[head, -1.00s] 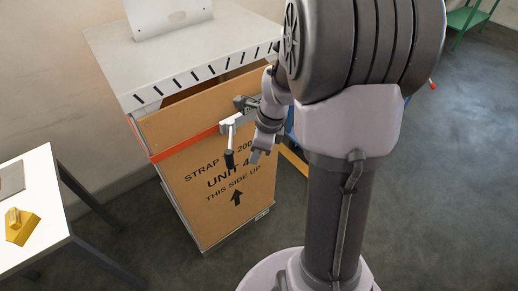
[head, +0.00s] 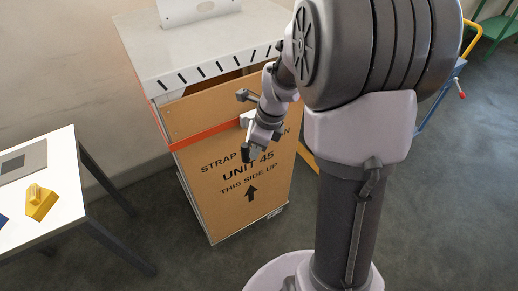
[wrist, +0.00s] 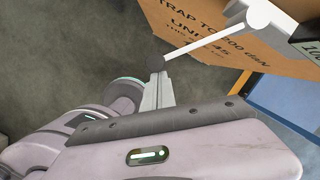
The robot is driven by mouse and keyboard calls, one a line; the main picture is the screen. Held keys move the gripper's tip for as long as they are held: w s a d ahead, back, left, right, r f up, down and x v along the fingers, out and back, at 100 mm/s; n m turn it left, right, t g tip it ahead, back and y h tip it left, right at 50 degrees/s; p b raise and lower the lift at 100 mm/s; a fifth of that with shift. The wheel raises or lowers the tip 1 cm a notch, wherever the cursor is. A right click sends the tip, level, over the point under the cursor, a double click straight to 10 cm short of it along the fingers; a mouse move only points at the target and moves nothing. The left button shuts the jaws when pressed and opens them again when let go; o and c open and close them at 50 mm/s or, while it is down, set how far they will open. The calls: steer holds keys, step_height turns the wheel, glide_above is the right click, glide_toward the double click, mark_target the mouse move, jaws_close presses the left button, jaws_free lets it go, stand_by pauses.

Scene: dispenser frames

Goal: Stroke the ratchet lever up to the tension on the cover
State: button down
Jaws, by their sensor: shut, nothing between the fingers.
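A brown carton cover (head: 255,195) is printed "UNIT 45", "THIS SIDE UP" and a strap line that reads 200 daN in the wrist view (wrist: 205,25). A red strap (head: 205,135) runs around it to a ratchet, partly hidden by my arm. In the head view, my gripper (head: 256,154) hides part of the lever.
A grey-white top with black slots (head: 200,55) overhangs the carton. A white table (head: 60,200) with a yellow block (head: 40,202) and a grey plate stands at left. A blue frame (wrist: 275,100) is beside the carton. A label starting "100" (wrist: 312,50) is partly cut off.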

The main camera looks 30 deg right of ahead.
steer(key=w+a+m+p, duration=0.2)
steer(key=w+a+p, duration=0.2)
steer(key=w+a, duration=0.2)
steer(key=shift+w+a+h, duration=0.3)
steer(key=shift+w+a, duration=0.05)
steer(key=shift+a, duration=0.05)
steer(key=shift+w+r+t, duration=0.15)
steer(key=shift+r+t, duration=0.05)
steer(key=shift+t, duration=0.1)
stand_by(0.4)
steer(key=shift+d, duration=0.1)
